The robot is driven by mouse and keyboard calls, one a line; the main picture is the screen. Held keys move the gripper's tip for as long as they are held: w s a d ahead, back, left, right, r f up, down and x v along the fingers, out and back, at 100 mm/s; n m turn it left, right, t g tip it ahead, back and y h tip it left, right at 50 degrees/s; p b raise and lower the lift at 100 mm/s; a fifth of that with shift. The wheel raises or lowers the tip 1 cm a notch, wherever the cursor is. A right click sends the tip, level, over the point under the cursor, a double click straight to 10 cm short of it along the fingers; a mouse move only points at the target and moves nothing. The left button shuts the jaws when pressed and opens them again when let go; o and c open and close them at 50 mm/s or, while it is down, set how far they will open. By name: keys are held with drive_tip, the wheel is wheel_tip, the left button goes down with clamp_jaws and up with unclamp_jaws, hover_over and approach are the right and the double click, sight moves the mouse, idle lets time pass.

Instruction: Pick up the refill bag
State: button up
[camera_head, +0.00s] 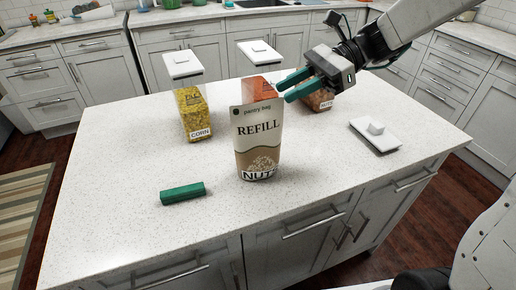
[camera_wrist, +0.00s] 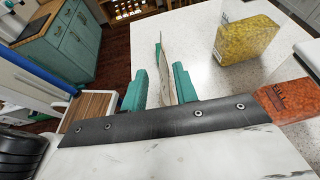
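The refill bag (camera_head: 258,145) stands upright on the white countertop, cream and brown with "REFILL" and "NUTS" on its front. My gripper (camera_head: 287,90) is open at the bag's upper right edge. In the wrist view the bag (camera_wrist: 167,62) shows edge-on as a thin sheet between the two green fingers of my gripper (camera_wrist: 160,88). A gap shows beside the left finger; the right finger is close to the bag. I cannot tell whether it touches.
Behind stand a corn container (camera_head: 194,115) and an orange-filled container (camera_head: 262,87), both with white lids. A nuts container (camera_head: 318,99) is partly behind my gripper. A loose white lid (camera_head: 375,139) lies right, a green block (camera_head: 182,192) front left. The front counter is mostly clear.

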sight(257, 104)
drive_tip(key=shift+w+x, duration=0.15)
drive_tip(key=shift+x, duration=1.8)
drive_tip(key=shift+w+x, duration=0.1)
drive_tip(key=shift+x, duration=1.9)
drive_tip(key=shift+a, duration=0.1)
clamp_jaws()
